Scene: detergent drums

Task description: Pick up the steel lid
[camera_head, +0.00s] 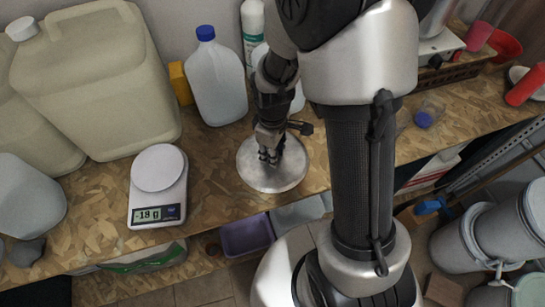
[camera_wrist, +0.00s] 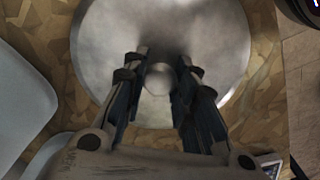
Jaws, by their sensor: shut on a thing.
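The steel lid (camera_head: 289,177) is a round, shiny metal disc on the wood-chip board worktop, near its front edge. In the wrist view the lid (camera_wrist: 215,35) fills the upper middle, with a small round knob (camera_wrist: 159,78) at its centre. My gripper (camera_head: 270,158) points down over the middle of the lid. In the wrist view its two fingers stand on either side of the knob, shut on it. Whether the lid is lifted off the worktop at all I cannot tell. The fingers hide part of the lid in both views.
A kitchen scale (camera_head: 158,185) reading -18 g stands left of the lid. A jug with a blue cap (camera_head: 216,82) stands behind it, and large beige canisters (camera_head: 100,80) fill the back left. A purple bin (camera_head: 246,236) sits below the front edge. My arm blocks the right middle.

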